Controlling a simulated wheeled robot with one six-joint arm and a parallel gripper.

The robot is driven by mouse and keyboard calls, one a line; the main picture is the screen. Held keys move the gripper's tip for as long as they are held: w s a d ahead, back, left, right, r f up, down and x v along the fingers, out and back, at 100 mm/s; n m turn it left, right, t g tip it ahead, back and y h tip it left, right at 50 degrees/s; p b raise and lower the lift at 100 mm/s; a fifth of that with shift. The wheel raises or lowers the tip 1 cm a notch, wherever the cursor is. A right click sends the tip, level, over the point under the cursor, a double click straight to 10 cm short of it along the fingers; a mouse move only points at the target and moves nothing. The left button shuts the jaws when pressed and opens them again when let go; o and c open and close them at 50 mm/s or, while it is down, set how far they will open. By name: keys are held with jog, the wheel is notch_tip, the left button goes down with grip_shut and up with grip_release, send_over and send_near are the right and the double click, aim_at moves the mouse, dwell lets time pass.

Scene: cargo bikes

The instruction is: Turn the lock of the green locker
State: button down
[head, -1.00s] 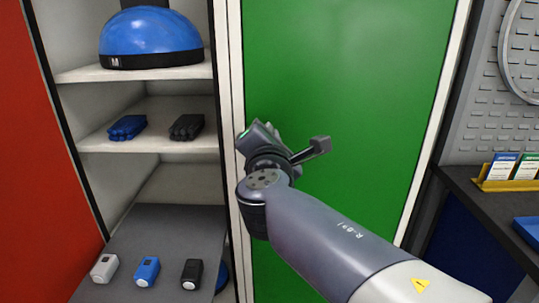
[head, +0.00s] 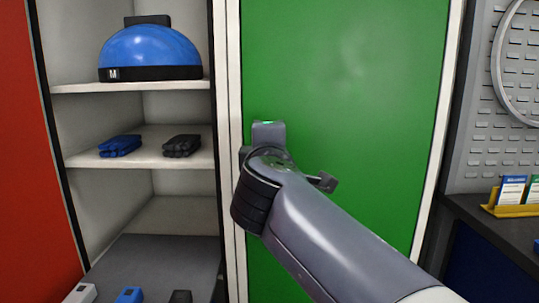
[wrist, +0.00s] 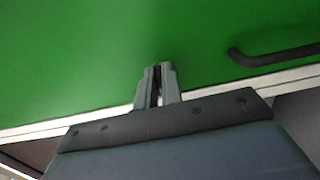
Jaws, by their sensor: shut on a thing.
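The green locker's door (head: 350,80) fills the middle of the head view, with a pale frame along its left edge. It also fills the upper part of the wrist view (wrist: 80,60). My gripper (wrist: 157,70) is at the door near its pale edge, its two fingers close together. They are shut on the lock, which they hide almost wholly; only a thin dark gap shows between them. In the head view my wrist and forearm cover the fingertips and the lock.
A dark bar handle (wrist: 275,55) sits on the green door, right of my fingers in the wrist view. Left of the locker are open shelves with a blue helmet (head: 150,52) and gloves (head: 120,146). A dark bench (head: 490,225) stands at right.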

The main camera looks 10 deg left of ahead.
jog(key=shift+m, duration=0.3)
jog(key=c, duration=1.6)
grip_release()
jog(key=shift+o, duration=0.2)
jog(key=shift+s, duration=0.15)
jog(key=v, duration=1)
jog(key=shift+s, duration=0.25)
jog(key=x, duration=1.1)
jog(key=shift+d, duration=0.1)
jog(key=shift+s, duration=0.1)
